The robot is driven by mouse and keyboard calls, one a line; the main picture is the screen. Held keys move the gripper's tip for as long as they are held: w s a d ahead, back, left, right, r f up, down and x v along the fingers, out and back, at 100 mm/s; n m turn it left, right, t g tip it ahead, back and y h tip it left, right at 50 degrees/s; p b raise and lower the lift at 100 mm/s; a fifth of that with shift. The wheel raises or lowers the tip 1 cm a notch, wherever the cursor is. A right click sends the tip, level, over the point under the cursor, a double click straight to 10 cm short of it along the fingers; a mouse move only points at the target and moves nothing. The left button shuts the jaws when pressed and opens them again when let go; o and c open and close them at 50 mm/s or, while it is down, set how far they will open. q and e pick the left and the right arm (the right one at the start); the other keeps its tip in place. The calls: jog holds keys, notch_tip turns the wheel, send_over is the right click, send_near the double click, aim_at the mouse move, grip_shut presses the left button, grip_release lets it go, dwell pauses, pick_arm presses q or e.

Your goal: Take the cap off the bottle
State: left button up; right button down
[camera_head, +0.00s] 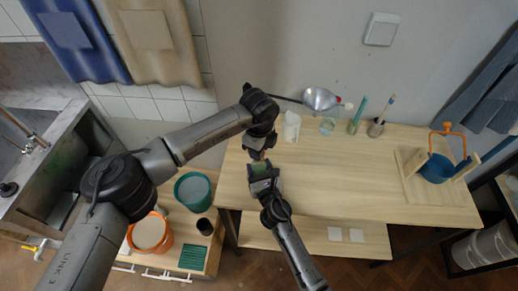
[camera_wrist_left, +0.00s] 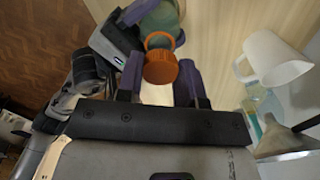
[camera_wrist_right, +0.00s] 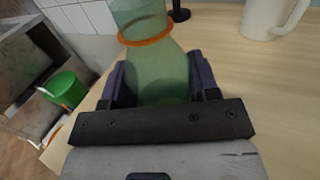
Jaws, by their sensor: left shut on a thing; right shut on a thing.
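The bottle (camera_wrist_right: 158,72) is translucent green with an orange ring around its neck. My right gripper (camera_head: 262,168) is shut on its body, which lies between the fingers in the right wrist view. The neck runs out of the top of that view. The orange cap (camera_wrist_left: 160,68) is between the fingers of my left gripper (camera_head: 259,152), which is shut on it. The bottle (camera_wrist_left: 164,18) shows just beyond the cap in the left wrist view. I cannot tell whether the cap still touches the neck. In the head view the grippers largely hide both.
The wooden table (camera_head: 330,180) has a broad clear middle. A white mug (camera_head: 291,127), a funnel (camera_head: 320,98) and brush holders stand along its back. A wooden stand with a blue bucket (camera_head: 436,168) is at the right. Teal (camera_head: 192,190) and orange (camera_head: 151,233) buckets stand lower left.

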pick_arm(q)
jog(key=shift+r, duration=2)
pick_arm(e)
jog(key=shift+c, duration=1.4)
grip_release()
jog(key=shift+s, duration=0.15)
